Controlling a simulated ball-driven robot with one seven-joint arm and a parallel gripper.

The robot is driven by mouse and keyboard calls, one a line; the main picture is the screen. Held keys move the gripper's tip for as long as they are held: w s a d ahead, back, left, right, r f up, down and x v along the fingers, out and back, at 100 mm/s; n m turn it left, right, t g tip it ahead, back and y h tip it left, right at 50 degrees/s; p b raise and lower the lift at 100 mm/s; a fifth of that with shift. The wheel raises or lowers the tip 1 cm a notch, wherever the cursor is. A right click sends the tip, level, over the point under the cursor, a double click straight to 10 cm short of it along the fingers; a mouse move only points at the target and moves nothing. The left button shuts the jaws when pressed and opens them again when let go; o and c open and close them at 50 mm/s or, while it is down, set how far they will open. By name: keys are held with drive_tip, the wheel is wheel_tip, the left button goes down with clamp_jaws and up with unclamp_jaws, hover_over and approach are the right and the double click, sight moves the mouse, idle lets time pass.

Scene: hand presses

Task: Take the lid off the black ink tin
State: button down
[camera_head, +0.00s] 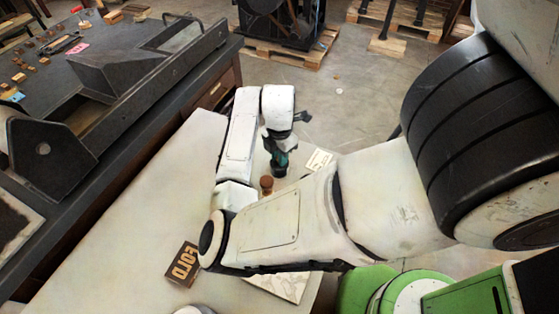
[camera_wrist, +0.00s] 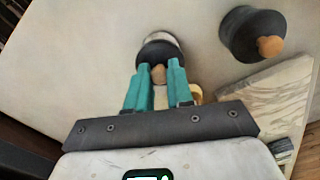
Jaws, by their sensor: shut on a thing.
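In the wrist view, my gripper (camera_wrist: 158,68) has its teal fingers closed around a small light-brown knob (camera_wrist: 158,75) on a dark round lid (camera_wrist: 160,50). A pale metallic rim (camera_wrist: 157,37) shows at the lid's far side. I cannot tell whether the lid sits on its tin or is raised. In the head view, my gripper (camera_head: 280,153) points down at the far end of the pale table, with the dark lid or tin (camera_head: 279,171) under its fingertips. My arm hides part of this area.
Another round black object with a wooden knob (camera_wrist: 255,33) stands to the right in the wrist view, near a wooden board (camera_wrist: 270,95). In the head view, a brown knobbed thing (camera_head: 266,184), a white card (camera_head: 319,159) and a FOLD sign (camera_head: 182,264) are on the table (camera_head: 130,215).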

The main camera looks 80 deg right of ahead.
drive_tip(key=shift+a+f, duration=0.1)
drive_tip(key=shift+f, duration=0.15)
